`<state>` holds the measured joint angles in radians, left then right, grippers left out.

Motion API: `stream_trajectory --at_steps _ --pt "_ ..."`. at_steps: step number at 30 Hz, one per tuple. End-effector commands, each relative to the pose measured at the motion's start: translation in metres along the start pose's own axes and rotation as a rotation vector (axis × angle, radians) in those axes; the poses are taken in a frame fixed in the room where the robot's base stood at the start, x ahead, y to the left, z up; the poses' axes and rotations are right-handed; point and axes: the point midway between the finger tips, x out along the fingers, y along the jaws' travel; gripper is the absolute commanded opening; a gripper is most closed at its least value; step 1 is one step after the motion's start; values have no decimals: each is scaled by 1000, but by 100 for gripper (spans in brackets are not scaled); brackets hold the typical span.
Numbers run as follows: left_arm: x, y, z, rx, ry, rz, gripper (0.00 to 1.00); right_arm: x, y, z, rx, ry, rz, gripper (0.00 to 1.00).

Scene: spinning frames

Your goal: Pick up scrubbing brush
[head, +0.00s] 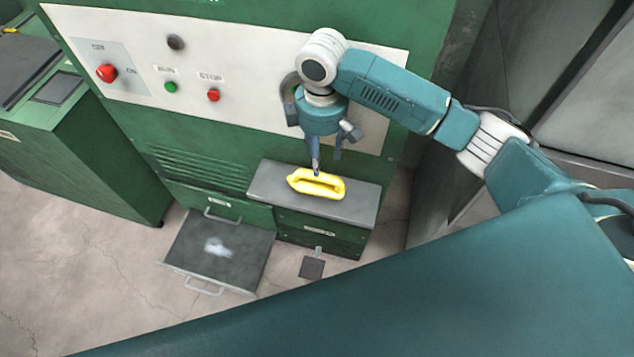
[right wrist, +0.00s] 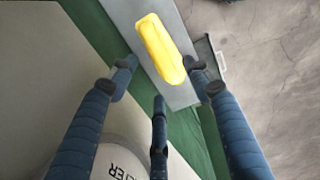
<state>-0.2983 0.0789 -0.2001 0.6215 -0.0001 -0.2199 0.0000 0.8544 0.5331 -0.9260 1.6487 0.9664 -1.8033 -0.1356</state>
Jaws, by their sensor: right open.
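The scrubbing brush (head: 322,184) is yellow with a loop handle. In the head view it lies on the grey top of a small green cabinet (head: 262,184). My right gripper (head: 315,170) points down just above the brush. In the right wrist view the brush (right wrist: 160,48) lies ahead of the open fingers of my right gripper (right wrist: 158,78), with nothing held between them. Its near end reaches the level of the fingertips, and I cannot tell if any finger touches it. My left gripper is not in view.
A green machine with a white panel (head: 240,65) and red and green buttons stands right behind the cabinet. An open drawer or tray (head: 250,262) with a pale smear sticks out low at the left. A grey wall stands to the right. Bare floor (head: 90,260) shows at the left.

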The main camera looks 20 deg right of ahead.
Motion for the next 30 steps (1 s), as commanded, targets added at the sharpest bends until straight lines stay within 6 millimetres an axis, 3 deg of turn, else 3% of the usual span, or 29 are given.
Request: stream_trajectory --at_steps 6,14,21,30 --pt "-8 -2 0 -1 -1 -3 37 35 -1 0 0 -2 -4 49" --pt "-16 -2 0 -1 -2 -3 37 55 0 -3 1 -1 -3 49" --pt "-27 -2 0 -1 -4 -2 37 90 3 -8 1 -1 -2 49" --pt "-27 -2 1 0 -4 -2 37 98 3 -8 -2 1 1 49"
